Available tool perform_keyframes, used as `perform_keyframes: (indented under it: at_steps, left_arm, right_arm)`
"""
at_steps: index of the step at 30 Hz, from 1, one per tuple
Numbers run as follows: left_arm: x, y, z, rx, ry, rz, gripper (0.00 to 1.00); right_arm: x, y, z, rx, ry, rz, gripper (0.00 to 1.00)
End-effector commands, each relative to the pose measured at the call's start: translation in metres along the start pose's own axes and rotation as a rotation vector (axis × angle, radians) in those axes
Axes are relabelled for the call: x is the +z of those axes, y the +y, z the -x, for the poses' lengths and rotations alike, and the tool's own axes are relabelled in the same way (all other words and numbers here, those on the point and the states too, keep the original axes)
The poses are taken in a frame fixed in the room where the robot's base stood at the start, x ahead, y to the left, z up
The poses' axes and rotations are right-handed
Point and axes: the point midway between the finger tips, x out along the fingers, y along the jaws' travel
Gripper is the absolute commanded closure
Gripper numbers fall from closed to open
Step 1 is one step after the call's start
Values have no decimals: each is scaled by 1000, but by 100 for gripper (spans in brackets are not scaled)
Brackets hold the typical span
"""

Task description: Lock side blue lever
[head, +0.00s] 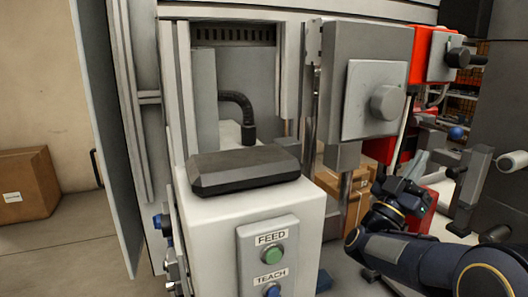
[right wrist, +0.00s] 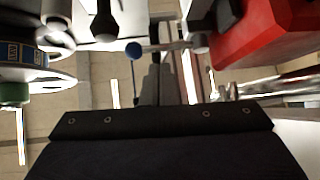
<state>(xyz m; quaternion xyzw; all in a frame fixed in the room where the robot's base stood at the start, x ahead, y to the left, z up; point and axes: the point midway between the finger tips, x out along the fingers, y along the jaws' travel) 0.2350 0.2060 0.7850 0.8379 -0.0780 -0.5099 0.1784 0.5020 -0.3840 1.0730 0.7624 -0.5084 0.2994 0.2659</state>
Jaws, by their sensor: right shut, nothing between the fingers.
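The lever with a blue ball end (head: 456,132) is on the right side in the head view, at the machine's side. In the right wrist view the blue ball (right wrist: 133,50) is at the upper middle, with its grey arm running right. My right gripper (head: 412,190) is below and left of the ball in the head view. Its narrow dark fingers (right wrist: 152,70) are together and empty, just beside the ball in the right wrist view; I cannot tell whether they touch it. My left gripper is out of view.
A white machine cabinet with a green FEED button (head: 273,254) stands in front. A grey box with a round knob (head: 386,102) hangs above my right arm. A red unit (head: 430,55) is behind it; red housing (right wrist: 265,30) also shows close in the right wrist view.

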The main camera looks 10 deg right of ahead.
Motion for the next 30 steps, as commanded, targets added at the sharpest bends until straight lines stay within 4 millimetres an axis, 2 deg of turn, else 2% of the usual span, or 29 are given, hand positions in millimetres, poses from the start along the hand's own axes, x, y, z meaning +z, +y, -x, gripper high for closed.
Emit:
perform_keyframes:
  at_steps: [2, 5, 8, 11, 14, 19, 24, 27, 30]
  left_arm:
    - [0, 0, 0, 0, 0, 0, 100]
    - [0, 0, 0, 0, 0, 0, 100]
    - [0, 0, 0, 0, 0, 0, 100]
    - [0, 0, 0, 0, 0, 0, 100]
    - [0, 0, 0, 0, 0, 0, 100]
    - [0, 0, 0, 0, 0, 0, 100]
    - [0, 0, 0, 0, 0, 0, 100]
    - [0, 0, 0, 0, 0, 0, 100]
    - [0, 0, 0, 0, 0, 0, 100]
  right_arm:
    - [16, -1, -5, -85, -79, -59, 100]
    - [38, -9, -1, -250, -221, -179, 100]
    - [54, -17, 16, -433, -380, -315, 100]
    - [59, -22, 45, -608, -539, -441, 100]
    - [55, -21, 84, -781, -696, -546, 100]
    - [37, 0, 166, -1055, -973, -651, 100]
    - [20, 44, 257, -1281, -1262, -631, 100]
    - [17, 71, 299, -1356, -1404, -577, 100]
    - [16, 95, 332, -1400, -1520, -515, 100]
